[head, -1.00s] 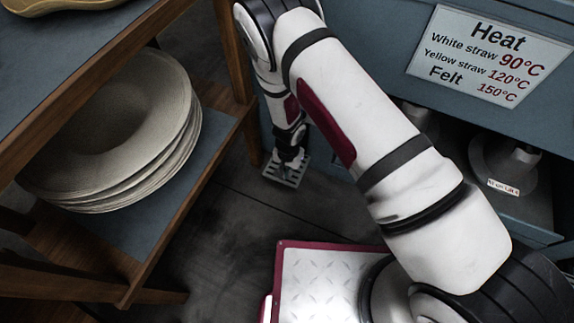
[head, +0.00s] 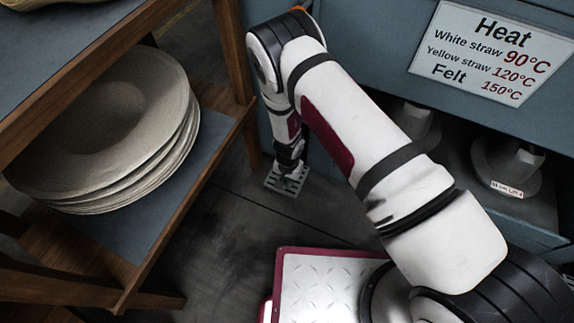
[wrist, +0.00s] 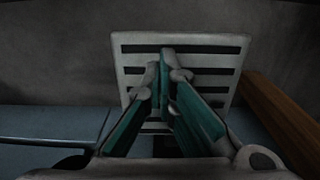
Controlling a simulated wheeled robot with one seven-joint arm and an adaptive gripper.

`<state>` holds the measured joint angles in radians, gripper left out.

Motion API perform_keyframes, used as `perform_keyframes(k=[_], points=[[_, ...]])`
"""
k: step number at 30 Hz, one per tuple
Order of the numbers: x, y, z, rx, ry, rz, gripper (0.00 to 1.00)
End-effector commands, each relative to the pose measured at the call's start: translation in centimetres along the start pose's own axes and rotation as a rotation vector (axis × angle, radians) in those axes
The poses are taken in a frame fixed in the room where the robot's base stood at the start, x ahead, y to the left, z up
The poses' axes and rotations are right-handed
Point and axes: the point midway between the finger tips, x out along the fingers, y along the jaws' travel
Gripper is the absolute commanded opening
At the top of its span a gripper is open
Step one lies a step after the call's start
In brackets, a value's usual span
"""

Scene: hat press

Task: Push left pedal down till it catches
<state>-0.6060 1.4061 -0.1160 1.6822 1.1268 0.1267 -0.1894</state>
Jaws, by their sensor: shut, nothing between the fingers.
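The pedal (head: 274,183) is a grey slotted metal plate low at the foot of the blue press cabinet, left of its opening. In the wrist view the pedal (wrist: 215,60) fills the upper middle, with dark slots across it. My gripper (head: 289,169) points down over the pedal. In the wrist view my gripper (wrist: 166,84) has its green-padded fingers closed together, empty, with the tips over the plate. The fingertips appear to be on the plate, but contact cannot be told for certain. Part of the pedal is hidden behind the fingers.
A wooden rack (head: 216,145) with stacked straw hats (head: 120,120) stands close on the left. The blue cabinet (head: 375,45) carries a heat sign (head: 490,52). Grey hat forms (head: 505,170) sit inside its opening at right. Dark floor lies open before the pedal.

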Motion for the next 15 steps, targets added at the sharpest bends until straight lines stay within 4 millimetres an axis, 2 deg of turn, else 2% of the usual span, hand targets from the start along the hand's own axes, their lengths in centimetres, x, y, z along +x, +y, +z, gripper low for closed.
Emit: perform_keyframes(k=[15], points=[[3.4, 0.1, -0.1, 0.001, 0.001, 0.001, 0.00]])
